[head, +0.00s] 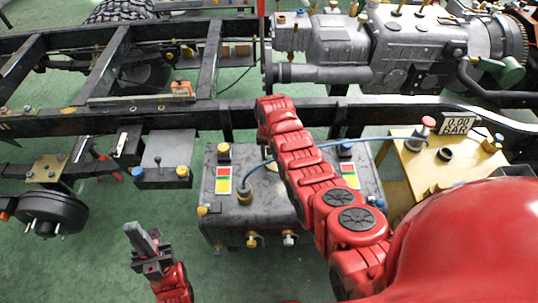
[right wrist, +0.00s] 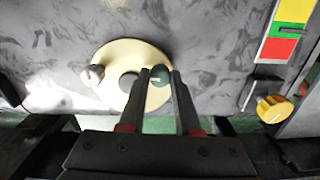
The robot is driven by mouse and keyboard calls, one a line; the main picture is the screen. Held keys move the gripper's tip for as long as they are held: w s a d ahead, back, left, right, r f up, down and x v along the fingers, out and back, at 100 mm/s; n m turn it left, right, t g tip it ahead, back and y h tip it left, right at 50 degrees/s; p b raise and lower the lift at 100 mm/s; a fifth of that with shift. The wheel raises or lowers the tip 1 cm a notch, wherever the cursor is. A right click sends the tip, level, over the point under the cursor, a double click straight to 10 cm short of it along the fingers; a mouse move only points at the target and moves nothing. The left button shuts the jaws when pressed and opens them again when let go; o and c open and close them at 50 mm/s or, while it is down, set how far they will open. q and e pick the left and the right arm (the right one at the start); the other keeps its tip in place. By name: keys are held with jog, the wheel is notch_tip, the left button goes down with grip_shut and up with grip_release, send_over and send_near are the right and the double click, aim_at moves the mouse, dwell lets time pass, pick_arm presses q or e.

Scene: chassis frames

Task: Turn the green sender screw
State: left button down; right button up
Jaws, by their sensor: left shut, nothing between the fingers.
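The green sender screw (right wrist: 160,76) shows in the right wrist view on the right side of a round cream sender flange (right wrist: 117,55). The flange has a dark centre and is set in a mottled grey tank surface. My right gripper (right wrist: 159,82) has its two fingertips on either side of the screw. The screw fills the gap at the tips, but I cannot tell whether they press on it. In the head view my right arm covers that gripper. My left gripper (head: 140,236) is shut and empty at the lower left of the head view, apart from the tank.
The grey tank (head: 240,215) carries colour labels (head: 223,180), yellow caps and a blue hose. The dark chassis rail (head: 180,117) runs behind it. A yellow stand with a pressure display (head: 457,124) is at the right. Green floor (head: 90,265) is free around my left gripper.

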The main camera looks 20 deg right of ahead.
jog(key=o, duration=0.5)
jog(key=shift+r, duration=0.1)
jog(key=shift+w+r, duration=0.15)
jog(key=shift+r, duration=0.4)
notch_tip(320, 180, up, 7)
jog(key=shift+f+b, duration=0.1)
jog(key=shift+b, duration=0.5)
notch_tip(320, 180, up, 8)
jog(key=p, duration=0.7)
send_over(269, 157)
jog(key=shift+r+p, duration=0.45)
jog(key=shift+r, duration=0.25)
jog(key=shift+w, duration=0.1)
